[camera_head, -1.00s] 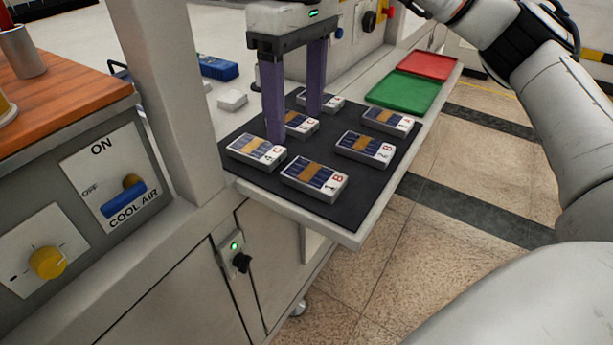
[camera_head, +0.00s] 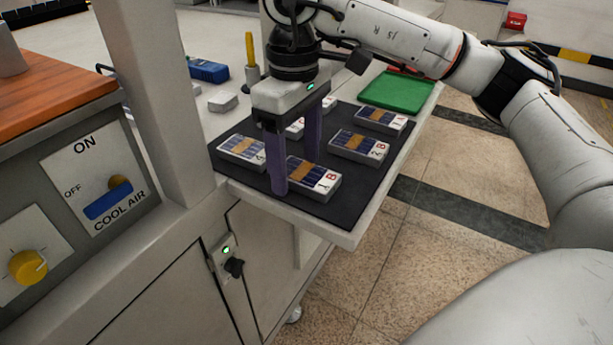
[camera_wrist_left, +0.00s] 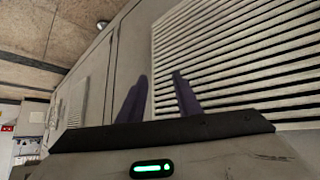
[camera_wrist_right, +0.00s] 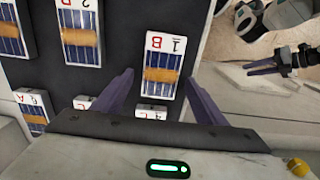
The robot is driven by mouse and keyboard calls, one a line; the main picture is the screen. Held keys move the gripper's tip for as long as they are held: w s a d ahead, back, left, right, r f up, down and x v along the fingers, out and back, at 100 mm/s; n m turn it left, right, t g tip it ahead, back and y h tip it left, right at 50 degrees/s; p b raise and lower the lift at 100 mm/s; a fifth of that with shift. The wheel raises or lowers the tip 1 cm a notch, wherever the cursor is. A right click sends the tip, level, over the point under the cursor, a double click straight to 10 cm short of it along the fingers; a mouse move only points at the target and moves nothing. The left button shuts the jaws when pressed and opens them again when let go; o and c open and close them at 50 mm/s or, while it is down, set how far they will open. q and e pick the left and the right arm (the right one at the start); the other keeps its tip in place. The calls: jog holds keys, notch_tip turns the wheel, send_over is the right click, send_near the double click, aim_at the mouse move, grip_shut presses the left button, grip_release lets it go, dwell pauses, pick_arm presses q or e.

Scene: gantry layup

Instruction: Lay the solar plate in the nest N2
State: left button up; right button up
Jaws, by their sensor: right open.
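Several white blocks topped with dark blue solar cells and an orange band lie on a black mat (camera_head: 345,211). The nearest plate, marked 1 B (camera_head: 322,181), also shows in the right wrist view (camera_wrist_right: 162,68). My right gripper (camera_head: 295,172) is open and points down at plate 1 B, its purple fingers on either side; I cannot tell whether they touch it. Plate 2 B (camera_head: 358,146) and another plate (camera_head: 242,151) lie beside it. My left gripper (camera_wrist_left: 160,95) is open and empty, near a louvred panel. I cannot make out nest N2.
A green tray (camera_head: 395,92) lies beyond the mat. A grey post (camera_head: 160,100) and a COOL AIR switch panel (camera_head: 97,187) stand at left.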

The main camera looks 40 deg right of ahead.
jog(key=c, duration=1.3)
jog(key=shift+c, duration=0.5)
jog(key=shift+r, duration=0.2)
